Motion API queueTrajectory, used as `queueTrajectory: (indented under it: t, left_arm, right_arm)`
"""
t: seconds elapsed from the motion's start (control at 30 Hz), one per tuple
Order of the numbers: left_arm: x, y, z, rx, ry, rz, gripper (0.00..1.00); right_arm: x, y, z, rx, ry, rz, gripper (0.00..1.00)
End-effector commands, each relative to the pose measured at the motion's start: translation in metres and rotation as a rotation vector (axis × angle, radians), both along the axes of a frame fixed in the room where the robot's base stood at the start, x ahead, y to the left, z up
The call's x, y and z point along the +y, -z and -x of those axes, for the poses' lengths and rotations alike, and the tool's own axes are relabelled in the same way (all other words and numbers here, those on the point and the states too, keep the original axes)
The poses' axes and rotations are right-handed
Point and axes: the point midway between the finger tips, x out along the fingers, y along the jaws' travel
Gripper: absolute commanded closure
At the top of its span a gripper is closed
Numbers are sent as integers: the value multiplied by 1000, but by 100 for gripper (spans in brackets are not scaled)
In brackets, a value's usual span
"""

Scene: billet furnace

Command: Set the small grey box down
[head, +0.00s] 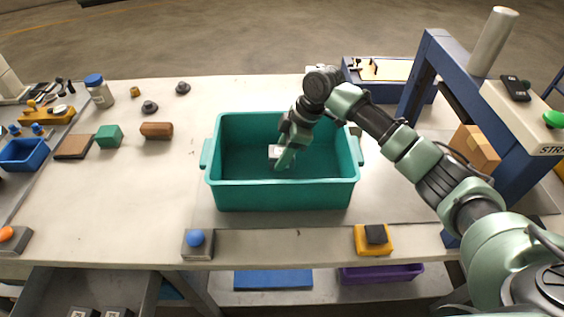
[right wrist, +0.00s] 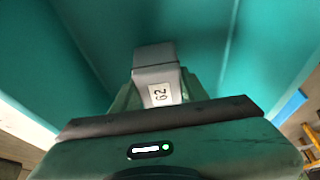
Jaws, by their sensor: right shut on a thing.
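The small grey box (right wrist: 158,75) carries a white label reading 62 and sits between the fingers of my right gripper (right wrist: 158,95) in the right wrist view. In the head view my right gripper (head: 284,155) reaches down inside the teal bin (head: 285,195), and a pale bit of the box (head: 274,151) shows beside the fingers. The gripper is shut on the box. The fingers hide part of it, and I cannot tell whether it touches the bin floor. My left gripper is not in view.
The teal bin stands mid-table, with no other items visible inside. A green cube (head: 109,137), a brown block (head: 156,130) and a blue-capped jar (head: 99,91) stand at left. A blue frame (head: 423,80) rises at right.

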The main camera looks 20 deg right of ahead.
Motion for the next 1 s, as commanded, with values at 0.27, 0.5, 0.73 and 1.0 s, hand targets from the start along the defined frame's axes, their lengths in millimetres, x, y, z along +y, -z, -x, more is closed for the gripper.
queueTrajectory:
  t: [0.27, 0.5, 0.73, 1.0]
  left_arm:
    - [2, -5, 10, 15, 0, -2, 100]
    - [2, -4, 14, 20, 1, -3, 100]
    - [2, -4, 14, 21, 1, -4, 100]
    - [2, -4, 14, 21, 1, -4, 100]
  right_arm:
    - [0, 37, 1, 2, 0, 0, 100]
    - [0, 39, 0, 0, -1, 0, 100]
    - [0, 41, 1, 1, 0, 1, 35]
    - [0, 39, 0, 1, 0, 1, 35]
